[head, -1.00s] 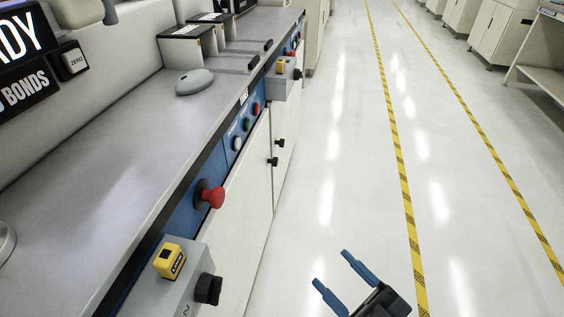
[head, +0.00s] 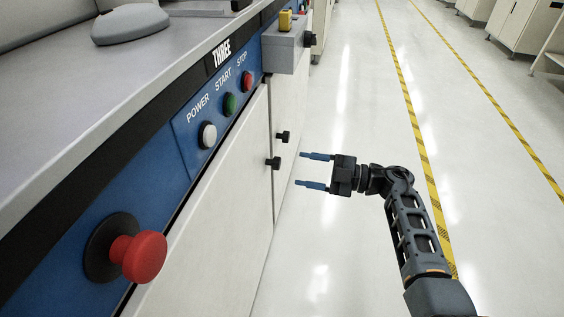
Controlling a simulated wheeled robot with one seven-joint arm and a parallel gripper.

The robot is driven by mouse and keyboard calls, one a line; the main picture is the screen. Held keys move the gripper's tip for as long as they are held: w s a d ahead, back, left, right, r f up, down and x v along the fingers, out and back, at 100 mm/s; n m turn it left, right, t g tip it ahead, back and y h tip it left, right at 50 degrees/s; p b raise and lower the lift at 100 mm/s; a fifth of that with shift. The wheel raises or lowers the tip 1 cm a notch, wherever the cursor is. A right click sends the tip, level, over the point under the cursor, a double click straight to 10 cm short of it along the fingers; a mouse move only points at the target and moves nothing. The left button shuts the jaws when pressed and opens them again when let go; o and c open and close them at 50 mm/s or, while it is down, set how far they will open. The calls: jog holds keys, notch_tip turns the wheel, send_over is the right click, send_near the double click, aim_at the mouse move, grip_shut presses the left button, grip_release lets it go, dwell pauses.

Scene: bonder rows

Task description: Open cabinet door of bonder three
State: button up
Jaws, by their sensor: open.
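Below the panel are white cabinet doors: a near one (head: 212,224) and a far one (head: 290,100), both looking closed. A black knob (head: 272,163) is on the near door by the seam, and a second black knob (head: 283,137) is on the far door. My gripper (head: 315,170) is open and empty, its two blue fingers pointing left toward the knobs. A gap of floor shows between the fingertips and the knobs.
A red mushroom button (head: 138,257) juts from the panel in the near foreground. A grey box with a yellow top (head: 286,47) sticks out past the panel. The aisle floor (head: 330,262) is clear, with yellow-black tape lines (head: 415,125). Cabinets (head: 511,38) stand across the aisle.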

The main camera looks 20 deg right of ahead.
aim_at(280, 164)
jog(key=b+x, duration=0.2)
jog(key=x, duration=0.5)
jog(key=shift+w+a+b, duration=0.1)
jog(key=shift+w+b, duration=0.2)
jog(key=shift+w, duration=0.15)
grip_shut()
dwell(0.4)
